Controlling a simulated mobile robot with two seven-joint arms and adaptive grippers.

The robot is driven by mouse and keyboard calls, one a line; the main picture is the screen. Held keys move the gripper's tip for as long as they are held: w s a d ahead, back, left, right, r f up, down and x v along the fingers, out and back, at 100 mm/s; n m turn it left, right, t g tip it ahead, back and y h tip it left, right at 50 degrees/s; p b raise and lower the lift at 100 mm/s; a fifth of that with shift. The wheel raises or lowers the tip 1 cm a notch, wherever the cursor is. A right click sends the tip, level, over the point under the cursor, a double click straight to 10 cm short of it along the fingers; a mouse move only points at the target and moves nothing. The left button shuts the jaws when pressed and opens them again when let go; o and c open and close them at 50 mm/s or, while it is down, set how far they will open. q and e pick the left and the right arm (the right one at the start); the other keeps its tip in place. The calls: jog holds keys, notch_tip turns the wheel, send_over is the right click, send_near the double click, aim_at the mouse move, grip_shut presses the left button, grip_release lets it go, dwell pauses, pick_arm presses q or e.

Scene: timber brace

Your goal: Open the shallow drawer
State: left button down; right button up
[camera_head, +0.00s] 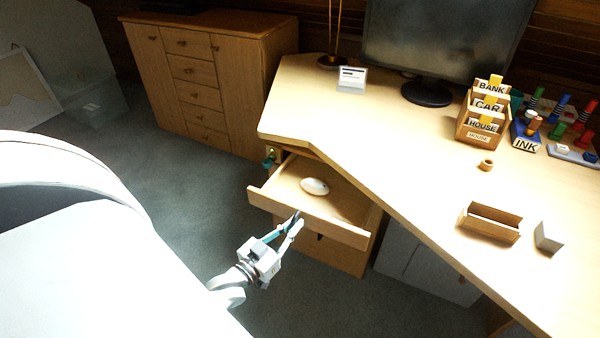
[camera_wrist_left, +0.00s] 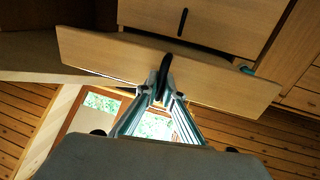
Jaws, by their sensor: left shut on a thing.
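The shallow drawer (camera_head: 312,213) under the desk stands pulled out, and a white oval object (camera_head: 314,187) lies inside it. Its wooden front also shows in the left wrist view (camera_wrist_left: 120,58), with a dark handle (camera_wrist_left: 163,72) in the middle. My left gripper (camera_head: 295,222) is at the drawer front, and in the left wrist view its fingers (camera_wrist_left: 162,88) are shut on the handle. In the head view the gripper tips cover most of the handle. My right gripper is not in view.
The desk (camera_head: 390,170) overhangs the drawer and holds a monitor (camera_head: 440,40), a letter sorter (camera_head: 482,122), a small open box (camera_head: 490,223) and several stamps. A lower drawer front (camera_head: 335,251) is below. A cabinet (camera_head: 205,75) stands behind; carpet (camera_head: 190,170) lies clear between.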

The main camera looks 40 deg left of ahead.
pick_arm(q)
jog(key=s+d+p, duration=0.1)
jog(key=s, duration=0.6)
jog(key=shift+s+d, duration=0.2)
jog(key=shift+d, duration=0.2)
jog(key=c, duration=2.5)
grip_release()
jog(key=s, duration=1.2)
jog(key=shift+d, duration=0.25)
